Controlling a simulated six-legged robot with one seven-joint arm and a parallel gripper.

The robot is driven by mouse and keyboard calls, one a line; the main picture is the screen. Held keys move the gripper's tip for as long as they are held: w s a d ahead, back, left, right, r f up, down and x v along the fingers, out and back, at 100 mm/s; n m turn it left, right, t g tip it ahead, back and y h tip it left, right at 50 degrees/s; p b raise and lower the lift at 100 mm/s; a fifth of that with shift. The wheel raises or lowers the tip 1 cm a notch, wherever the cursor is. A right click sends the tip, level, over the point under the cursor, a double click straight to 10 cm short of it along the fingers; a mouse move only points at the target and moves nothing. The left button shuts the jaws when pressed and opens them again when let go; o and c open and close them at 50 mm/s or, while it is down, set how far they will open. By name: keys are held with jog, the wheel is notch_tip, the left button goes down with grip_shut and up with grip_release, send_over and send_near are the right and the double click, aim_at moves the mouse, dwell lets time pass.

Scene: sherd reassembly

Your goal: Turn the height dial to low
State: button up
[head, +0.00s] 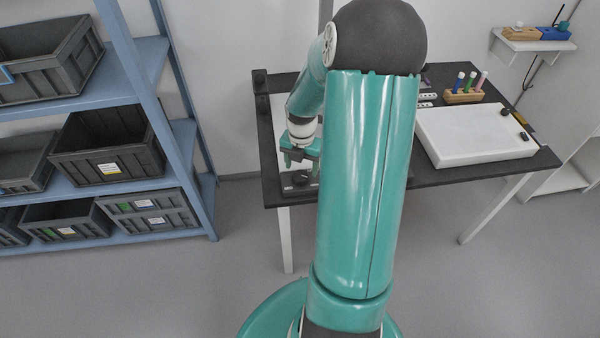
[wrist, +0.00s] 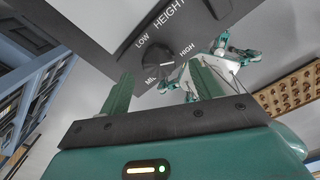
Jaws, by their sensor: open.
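The height dial (wrist: 150,62) is a round black knob on a dark panel in the wrist view. Contact cannot be made out. In the head view my gripper (head: 301,166) is just above the dial (head: 302,178) at the table's front edge.
The dark table (head: 450,177) carries a white slab (head: 472,136) and a wooden rack (head: 464,97) with coloured tubes at the right. A blue shelf unit (head: 160,105) with grey crates stands at the left. My arm hides the table's middle. Open floor lies in front.

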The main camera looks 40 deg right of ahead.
aim_at(301, 175)
jog(key=shift+a+f, duration=0.1)
jog(key=shift+f, duration=1.85)
jog(key=c, duration=1)
jog(key=shift+o, duration=0.2)
